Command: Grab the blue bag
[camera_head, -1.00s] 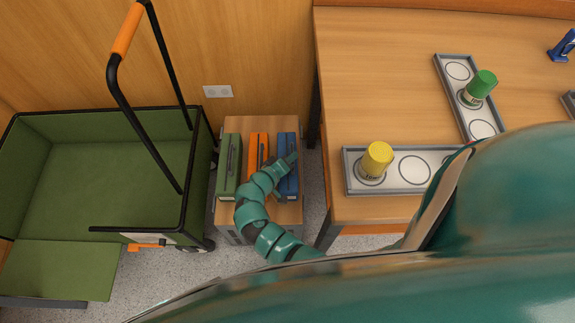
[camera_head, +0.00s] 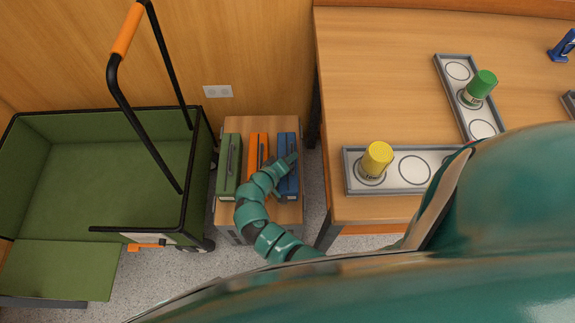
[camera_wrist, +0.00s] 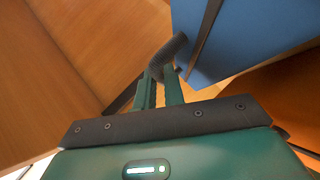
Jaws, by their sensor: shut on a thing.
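The blue bag (camera_head: 283,145) stands at the right end of a row of bags on a low wooden stand (camera_head: 248,124) in the head view. It fills the upper right of the wrist view (camera_wrist: 245,35). My gripper (camera_wrist: 163,78) is shut on the bag's dark handle (camera_wrist: 176,47), with the bag's blue side just beyond the fingers. In the head view my gripper (camera_head: 286,162) is over the bag, and my arm hides part of the bag's left side.
An orange bag (camera_head: 255,150) and a green bag (camera_head: 227,180) stand to the left on the stand. A green wagon (camera_head: 100,190) is further left. A table (camera_head: 400,90) is close on the right, bearing a yellow canister (camera_head: 377,159) and a green canister (camera_head: 481,85). A wall rises behind.

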